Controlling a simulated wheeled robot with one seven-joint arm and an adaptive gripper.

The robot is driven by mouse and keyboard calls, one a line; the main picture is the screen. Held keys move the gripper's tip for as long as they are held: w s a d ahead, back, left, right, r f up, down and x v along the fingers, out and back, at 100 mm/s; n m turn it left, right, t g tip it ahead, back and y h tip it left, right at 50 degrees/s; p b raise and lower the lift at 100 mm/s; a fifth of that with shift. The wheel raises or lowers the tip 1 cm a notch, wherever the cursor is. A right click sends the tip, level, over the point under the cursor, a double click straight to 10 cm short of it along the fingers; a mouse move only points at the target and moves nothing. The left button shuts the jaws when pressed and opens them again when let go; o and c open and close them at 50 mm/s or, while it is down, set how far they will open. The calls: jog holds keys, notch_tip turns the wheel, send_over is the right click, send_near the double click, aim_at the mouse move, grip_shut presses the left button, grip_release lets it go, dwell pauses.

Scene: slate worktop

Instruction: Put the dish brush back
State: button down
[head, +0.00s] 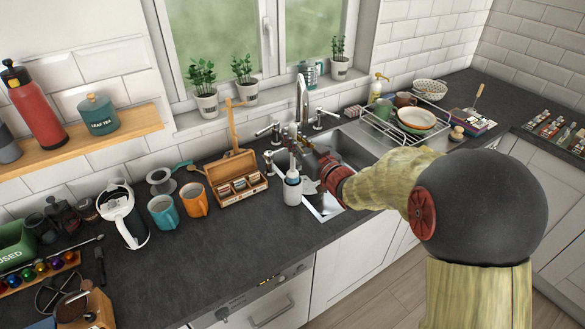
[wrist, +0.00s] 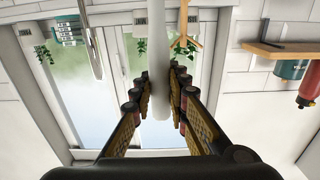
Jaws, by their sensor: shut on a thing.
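My gripper (head: 300,154) is at the sink's left edge, its jaws closed around the dish brush. The brush's white handle (wrist: 157,60) runs between the fingers in the wrist view, where my gripper (wrist: 162,95) shows from behind. In the head view a white holder (head: 292,192) stands on the worktop just left of the sink, right below the gripper. A short piece of the brush (head: 292,163) shows above the holder, roughly upright. I cannot tell whether the brush head is inside the holder or just over it.
The sink (head: 352,150) and tap (head: 302,98) are close behind and right of my gripper. An open wooden tea box (head: 240,196) stands to the left, with an orange mug (head: 196,200) beyond it. A dish rack (head: 385,127) is to the right. Free worktop lies in front left.

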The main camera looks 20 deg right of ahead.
aim_at(294, 163)
notch_tip(294, 163, down, 9)
jog(key=shift+b, duration=0.9)
jog(key=shift+f, duration=0.2)
jog(key=c, duration=1.8)
grip_release()
jog(key=shift+o, duration=0.3)
jog(key=shift+r, duration=0.1)
